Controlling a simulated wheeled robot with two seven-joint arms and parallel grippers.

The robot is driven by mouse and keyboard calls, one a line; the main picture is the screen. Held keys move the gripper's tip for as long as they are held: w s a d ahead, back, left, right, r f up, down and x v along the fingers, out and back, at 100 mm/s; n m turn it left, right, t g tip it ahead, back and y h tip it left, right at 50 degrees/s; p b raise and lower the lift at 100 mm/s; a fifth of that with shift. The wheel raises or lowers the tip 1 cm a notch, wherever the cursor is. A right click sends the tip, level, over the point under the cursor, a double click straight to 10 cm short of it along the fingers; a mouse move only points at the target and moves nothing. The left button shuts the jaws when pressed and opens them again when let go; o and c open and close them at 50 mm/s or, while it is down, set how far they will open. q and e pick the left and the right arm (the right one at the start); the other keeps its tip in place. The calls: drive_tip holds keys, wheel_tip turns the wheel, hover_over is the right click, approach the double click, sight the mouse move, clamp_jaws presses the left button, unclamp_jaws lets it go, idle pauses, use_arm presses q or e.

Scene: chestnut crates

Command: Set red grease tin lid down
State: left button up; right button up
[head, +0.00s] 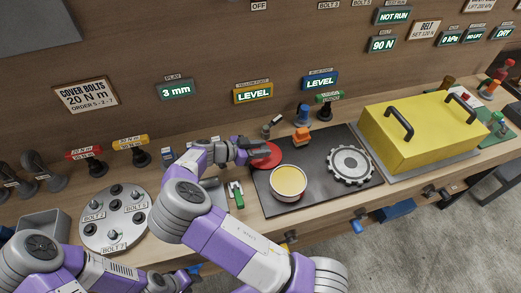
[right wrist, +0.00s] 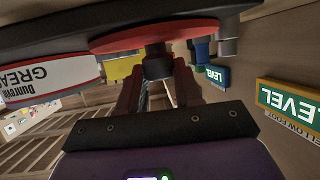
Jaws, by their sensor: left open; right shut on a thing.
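The red grease tin lid (head: 267,156) is at the back left of the dark mat (head: 318,193). My right gripper (head: 258,150) is shut on the lid's dark knob. In the right wrist view the lid (right wrist: 160,35) lies flat along the mat's surface, touching it or very close; I cannot tell which. The open grease tin (head: 289,184) stands upright on the mat in front of the lid, its yellowish grease showing. Its label also shows in the right wrist view (right wrist: 45,80). My left gripper (head: 172,282) is low at the bottom edge, open, partly cut off.
A toothed metal ring (head: 350,166) lies on the mat's right side. A yellow cover (head: 425,125) with black handles stands further right. A round bolt plate (head: 115,218) is at left.

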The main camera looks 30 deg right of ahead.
drive_tip(key=o, duration=1.1)
drive_tip(key=shift+f, duration=0.1)
drive_tip(key=shift+c, duration=0.2)
drive_tip(key=v, duration=1.2)
drive_tip(key=shift+p, duration=0.45)
drive_tip(key=shift+d, duration=0.1)
drive_tip(key=b+x, duration=0.1)
drive_tip(key=x, duration=1)
drive_tip(key=shift+d+r+p, duration=0.2)
drive_tip(key=shift+r+p, duration=0.05)
drive_tip(key=shift+r, duration=0.9)
drive_tip(key=shift+d+r+p, duration=0.15)
drive_tip(key=shift+r+p, duration=0.05)
drive_tip(key=shift+r, duration=0.95)
